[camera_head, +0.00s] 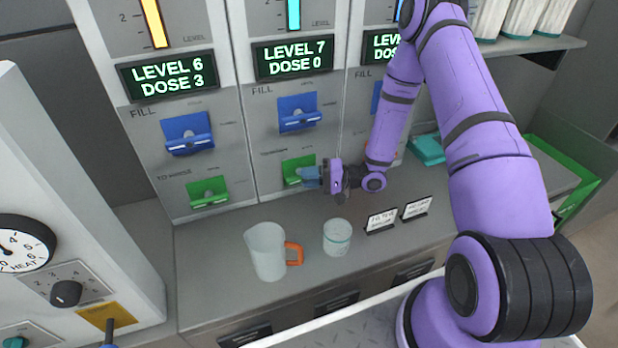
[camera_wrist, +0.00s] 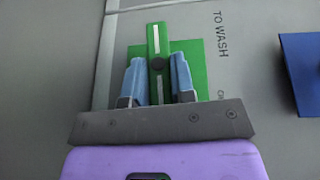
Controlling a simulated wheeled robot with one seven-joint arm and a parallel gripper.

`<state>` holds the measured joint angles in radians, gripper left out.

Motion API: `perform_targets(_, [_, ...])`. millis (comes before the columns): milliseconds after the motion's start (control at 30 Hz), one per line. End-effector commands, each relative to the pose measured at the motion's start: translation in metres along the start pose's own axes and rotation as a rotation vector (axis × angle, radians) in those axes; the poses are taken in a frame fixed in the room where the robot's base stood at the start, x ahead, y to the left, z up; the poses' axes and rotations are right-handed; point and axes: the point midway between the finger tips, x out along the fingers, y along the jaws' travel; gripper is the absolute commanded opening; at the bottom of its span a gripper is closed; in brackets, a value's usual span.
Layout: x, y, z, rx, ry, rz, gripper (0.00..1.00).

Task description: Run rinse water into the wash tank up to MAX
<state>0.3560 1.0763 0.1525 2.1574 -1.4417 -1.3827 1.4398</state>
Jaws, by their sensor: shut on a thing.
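My gripper (camera_head: 318,177) reaches the lower front of the middle panel and is shut on its green valve handle (camera_head: 294,170). In the wrist view, my blue fingers (camera_wrist: 158,85) stand on both sides of the green handle (camera_wrist: 154,42), a bar with white stripes and a dark pivot. The lettering TO WASH is beside its green plate (camera_wrist: 204,58). Above this handle is a blue FILL handle (camera_head: 298,118). The middle display (camera_head: 293,59) reads LEVEL 7, DOSE 0, below a cyan level gauge (camera_head: 293,12). No wash tank or MAX mark can be identified.
The left panel's display (camera_head: 168,77) reads LEVEL 6, DOSE 3, above blue (camera_head: 187,135) and green (camera_head: 208,192) handles. A jug with an orange handle (camera_head: 266,252) and a pale cup (camera_head: 337,238) stand on the counter below. Two small labels (camera_head: 397,215) are right of the cup.

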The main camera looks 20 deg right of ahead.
Motion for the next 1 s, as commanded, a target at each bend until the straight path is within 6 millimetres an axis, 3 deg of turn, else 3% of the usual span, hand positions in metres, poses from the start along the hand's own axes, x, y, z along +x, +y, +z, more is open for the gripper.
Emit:
perform_targets(600, [0.0012,-0.0079,0.0011,-0.178,-0.001,0.43,0.0])
perform_targets(1000, [0.002,-0.0091,0.0016,-0.244,-0.001,0.592,0.0])
